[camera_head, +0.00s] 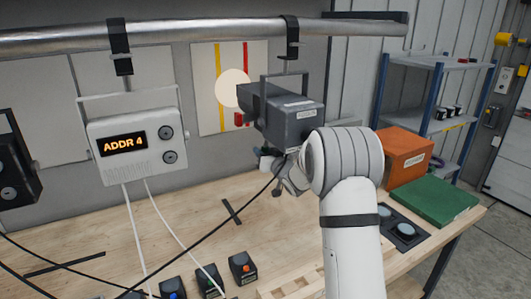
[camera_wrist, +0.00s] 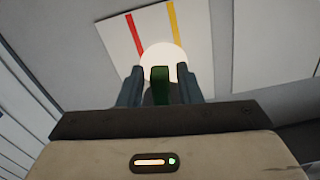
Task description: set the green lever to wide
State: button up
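The green lever (camera_wrist: 160,84) stands upright between the two fingers of my gripper (camera_wrist: 160,86) in the wrist view. The gripper is open, and a gap shows on each side of the lever. In the head view my gripper (camera_head: 272,165) is at the lower front of a dark grey fixture (camera_head: 290,118) hanging from the pipe. My white arm reaches up to it from the right. I cannot make out the lever in the head view. The fixture's body hides its far side, and the lever's base is hidden in the wrist view.
A metal pipe (camera_head: 200,33) crosses above. A white unit reading ADDR 4 (camera_head: 132,146) and a black unit (camera_head: 15,160) hang to the left, with cables drooping. Several small knob boxes (camera_head: 243,268) sit on the bench (camera_head: 190,215). Orange (camera_head: 403,155) and green (camera_head: 433,202) boxes stand right.

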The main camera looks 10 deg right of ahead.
grip_shut()
